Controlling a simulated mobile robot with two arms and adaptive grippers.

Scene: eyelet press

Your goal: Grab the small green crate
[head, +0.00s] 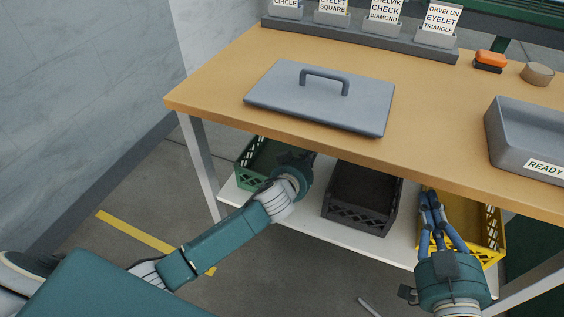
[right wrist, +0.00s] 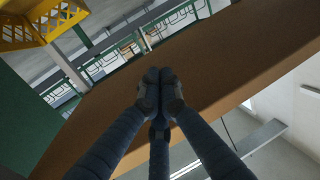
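The small green crate (head: 247,163) sits on the white lower shelf under the table, at the left end in the head view. My left arm reaches under the tabletop, and its gripper (head: 296,160) is over the right side of the crate. My wrist and the table edge hide most of the fingers, so I cannot tell whether they are open or touch the crate. My right gripper (head: 430,200) is in front of the yellow crate. In the right wrist view its fingertips (right wrist: 160,88) meet with nothing between them.
A black crate (head: 362,195) stands mid-shelf and a yellow crate (head: 484,228) at the right, also partly seen in the right wrist view (right wrist: 42,22). The wooden tabletop (head: 215,85) overhangs the crates. A grey lid (head: 320,100) and a grey bin (head: 520,140) rest on it.

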